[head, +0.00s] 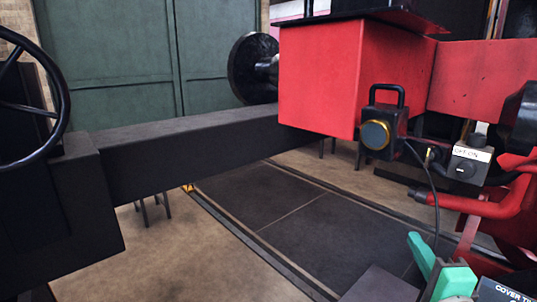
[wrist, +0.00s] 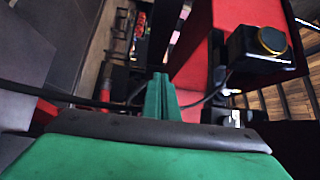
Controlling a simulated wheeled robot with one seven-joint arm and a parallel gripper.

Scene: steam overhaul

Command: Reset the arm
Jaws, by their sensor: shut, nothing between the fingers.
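My gripper (head: 438,270) shows at the lower right of the head view as green fingers, beside red machine parts. In the wrist view its two green fingers (wrist: 160,97) stand together at the middle, shut with nothing between them. The wide green part with a dark edge at the bottom of the wrist view is mine. No other object is named by the task.
A black lamp (head: 375,134) with a brass ring is on the red beam (head: 318,80); its cable hangs near my gripper. A switch box (head: 468,163) and red pipe (head: 465,203) are close by. A black handwheel (head: 62,100) is at left. Dark floor panels (head: 290,215) look clear.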

